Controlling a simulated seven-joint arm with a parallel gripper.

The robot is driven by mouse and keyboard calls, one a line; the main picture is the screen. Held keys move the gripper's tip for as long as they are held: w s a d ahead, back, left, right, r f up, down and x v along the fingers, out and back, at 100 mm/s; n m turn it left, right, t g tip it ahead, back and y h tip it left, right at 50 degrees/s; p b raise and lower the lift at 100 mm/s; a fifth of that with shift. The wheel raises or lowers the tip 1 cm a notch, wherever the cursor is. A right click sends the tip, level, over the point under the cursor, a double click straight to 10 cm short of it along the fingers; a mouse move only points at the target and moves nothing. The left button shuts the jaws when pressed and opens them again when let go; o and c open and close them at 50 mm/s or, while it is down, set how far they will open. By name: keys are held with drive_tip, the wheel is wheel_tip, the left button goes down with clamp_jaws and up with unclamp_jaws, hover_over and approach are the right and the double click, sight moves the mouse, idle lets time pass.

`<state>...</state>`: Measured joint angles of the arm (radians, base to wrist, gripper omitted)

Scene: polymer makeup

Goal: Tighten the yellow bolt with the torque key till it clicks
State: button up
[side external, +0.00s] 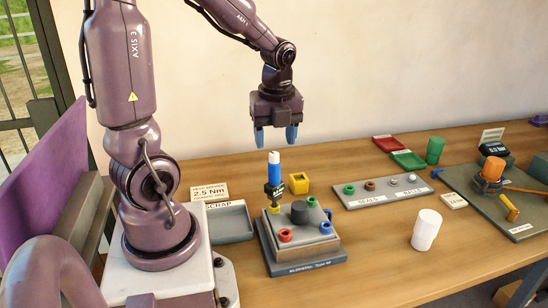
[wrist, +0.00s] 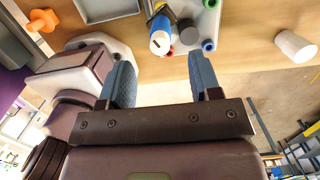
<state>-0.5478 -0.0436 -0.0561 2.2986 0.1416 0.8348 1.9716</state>
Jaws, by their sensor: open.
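The torque key (side external: 274,178), with a blue grip, white top and black body, stands upright on the grey fixture (side external: 310,256) at its back left corner. The yellow bolt (side external: 273,209) shows just below the key; the key's tip hides part of it. My gripper (side external: 276,139) is open and empty, pointing down above the key and apart from it. In the wrist view the key (wrist: 160,38) shows beyond and between the open fingers (wrist: 160,62).
The fixture also bears red (side external: 285,235), blue (side external: 326,227) and green (side external: 312,201) bolts around a black knob (side external: 299,212).

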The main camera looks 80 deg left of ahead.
sight(274, 154)
drive_tip(key=f, duration=0.4)
drive_tip(key=a+f, duration=0.1)
drive_tip(key=f, duration=0.2)
drive_tip(key=shift+f, duration=0.1)
drive_tip(key=shift+c, duration=0.5)
